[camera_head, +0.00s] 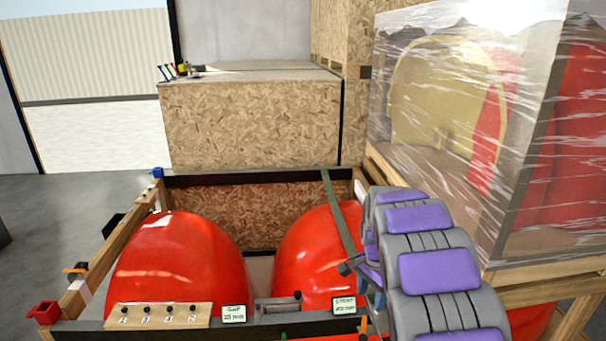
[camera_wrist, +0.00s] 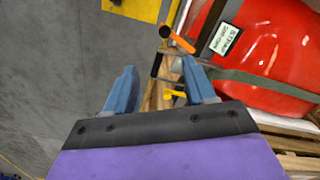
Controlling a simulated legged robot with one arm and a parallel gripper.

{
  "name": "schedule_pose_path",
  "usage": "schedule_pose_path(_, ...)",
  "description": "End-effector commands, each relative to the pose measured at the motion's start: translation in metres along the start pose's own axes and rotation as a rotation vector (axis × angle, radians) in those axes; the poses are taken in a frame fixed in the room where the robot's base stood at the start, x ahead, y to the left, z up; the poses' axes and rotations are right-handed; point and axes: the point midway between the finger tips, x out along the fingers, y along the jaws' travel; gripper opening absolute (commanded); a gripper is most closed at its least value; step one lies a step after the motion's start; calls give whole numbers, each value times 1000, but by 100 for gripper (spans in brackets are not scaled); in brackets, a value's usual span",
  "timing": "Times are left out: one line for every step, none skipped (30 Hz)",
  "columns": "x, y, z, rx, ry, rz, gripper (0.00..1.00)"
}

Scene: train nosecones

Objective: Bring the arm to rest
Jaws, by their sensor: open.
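My gripper (camera_wrist: 160,82) shows in the wrist view as two blue fingers spread apart, with nothing held between them. Beyond the fingers are a wooden beam (camera_wrist: 153,98), an orange-handled tool (camera_wrist: 178,40) and a small yellow piece (camera_wrist: 174,94). Contact with these cannot be told. In the head view my grey and purple arm rises from the lower right and bends over by the right side of the crate. The gripper is mostly hidden behind the arm there.
Two red nosecones (camera_head: 175,262) (camera_head: 305,262) sit in a crate; a green strap (camera_head: 339,217) crosses the right one. Labels and a numbered peg board (camera_head: 158,316) line the front edge. A plastic-wrapped crate (camera_head: 440,120) stands close at right. Open floor (camera_head: 60,225) lies left.

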Motion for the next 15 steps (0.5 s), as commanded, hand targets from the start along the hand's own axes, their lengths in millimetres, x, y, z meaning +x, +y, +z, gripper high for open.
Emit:
schedule_pose_path(-3,10,8,-24,0,6,55)
schedule_pose_path(-6,16,13,-42,0,9,55)
schedule_pose_path(-12,25,20,-71,2,11,55)
schedule_pose_path(-14,32,26,-95,0,16,55)
schedule_pose_path(-17,40,32,-118,-2,20,55)
schedule_pose_path(-21,50,40,-149,-4,25,55)
schedule_pose_path(-23,57,46,-173,-6,28,55)
schedule_pose_path(-25,64,52,-197,-8,31,55)
schedule_pose_path(-28,75,60,-230,-12,35,55)
schedule_pose_path(-29,82,67,-254,-16,39,55)
schedule_pose_path(-30,89,73,-279,-18,40,55)
schedule_pose_path(-32,100,82,-312,-22,43,55)
schedule_pose_path(-33,108,89,-338,-27,47,55)
schedule_pose_path(-33,115,95,-364,-30,50,55)
schedule_pose_path(-35,126,104,-399,-32,51,55)
